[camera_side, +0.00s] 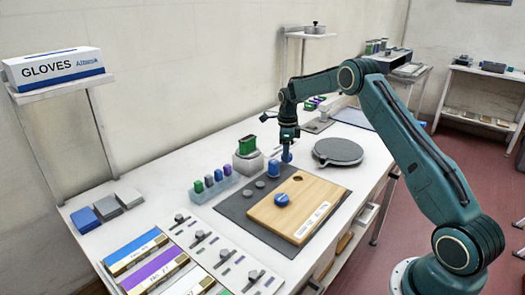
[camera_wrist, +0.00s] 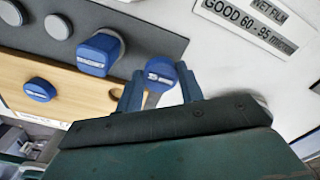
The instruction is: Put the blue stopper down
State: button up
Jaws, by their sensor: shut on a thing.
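My gripper (camera_side: 288,146) hangs beyond the far corner of the dark mat. In the side view the blue stopper (camera_side: 287,157) shows at its fingertips. In the wrist view the blue stopper (camera_wrist: 160,73) sits between the two fingers of my gripper (camera_wrist: 158,88), with a pale marking on its top. A second blue piece (camera_side: 274,170) stands upright on the dark mat; it also shows in the wrist view (camera_wrist: 98,55). A third, round blue piece (camera_side: 282,199) is on the wooden board (camera_side: 315,194). The held stopper's underside is hidden.
The dark mat (camera_side: 235,205) lies under the board and bears grey discs (camera_side: 260,184). A pale rack (camera_side: 213,187) of coloured pieces stands left of it. A block with a green top (camera_side: 247,146) stands left of my gripper. A round grey plate (camera_side: 338,152) is to the right.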

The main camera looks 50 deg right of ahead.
jog(key=shift+f, duration=1.25)
jog(key=shift+f, duration=0.15)
jog(key=o, duration=0.9)
jog(key=shift+o, duration=0.2)
notch_tip(320, 180, up, 12)
jog(key=shift+r, duration=0.2)
